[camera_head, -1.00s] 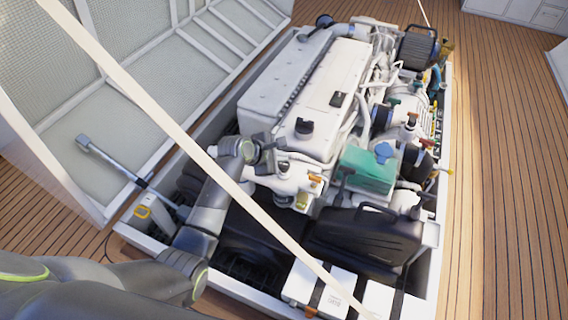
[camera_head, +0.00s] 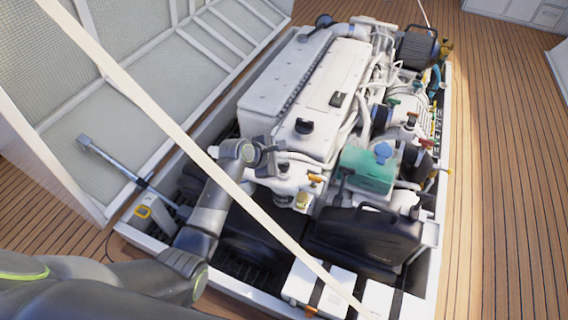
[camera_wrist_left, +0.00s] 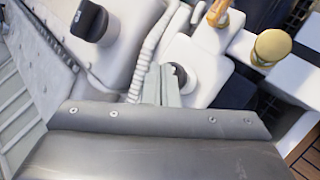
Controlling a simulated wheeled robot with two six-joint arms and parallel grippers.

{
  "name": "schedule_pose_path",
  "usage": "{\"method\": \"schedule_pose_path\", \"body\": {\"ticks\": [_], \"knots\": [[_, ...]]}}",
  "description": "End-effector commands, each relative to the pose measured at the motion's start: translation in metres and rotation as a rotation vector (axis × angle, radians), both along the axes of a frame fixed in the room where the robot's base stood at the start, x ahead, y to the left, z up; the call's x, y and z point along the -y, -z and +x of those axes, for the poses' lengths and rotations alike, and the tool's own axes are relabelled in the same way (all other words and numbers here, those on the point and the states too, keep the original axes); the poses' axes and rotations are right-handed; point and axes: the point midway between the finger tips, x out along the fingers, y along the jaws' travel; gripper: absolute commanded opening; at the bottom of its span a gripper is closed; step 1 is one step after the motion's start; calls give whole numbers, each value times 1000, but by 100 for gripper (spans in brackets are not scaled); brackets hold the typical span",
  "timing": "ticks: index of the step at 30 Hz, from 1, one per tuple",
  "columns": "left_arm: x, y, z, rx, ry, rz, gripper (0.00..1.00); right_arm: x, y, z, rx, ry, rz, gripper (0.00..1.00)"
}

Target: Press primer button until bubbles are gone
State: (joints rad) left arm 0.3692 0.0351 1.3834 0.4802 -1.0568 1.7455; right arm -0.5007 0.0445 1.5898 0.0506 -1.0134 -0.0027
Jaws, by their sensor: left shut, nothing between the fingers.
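The white engine (camera_head: 310,95) fills the middle of the head view. My left gripper (camera_head: 282,158) is over its near end, beside a white filter housing (camera_head: 290,180). In the left wrist view the gripper's fingers (camera_wrist_left: 163,86) are shut and empty. Their tips lie against or just in front of a dark round part (camera_wrist_left: 179,76) on the white housing, which looks like the primer button. The fingers partly cover it, and I cannot tell whether it is pressed. No bubbles can be made out. My right gripper is not in view.
A black filler cap (camera_head: 303,126) stands on the engine top. Orange handles (camera_head: 315,179) and a yellow cap (camera_head: 302,199) are close to my gripper. A teal box (camera_head: 368,170) and a black case (camera_head: 365,236) lie to the right. A pale strut (camera_head: 170,125) crosses the foreground.

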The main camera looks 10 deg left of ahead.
Motion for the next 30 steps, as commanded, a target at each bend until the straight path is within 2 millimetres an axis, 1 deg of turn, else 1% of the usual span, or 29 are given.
{"method": "schedule_pose_path", "body": {"ticks": [30], "knots": [[0, 13, -1, -2, 0, 0, 0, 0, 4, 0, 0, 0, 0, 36]]}}
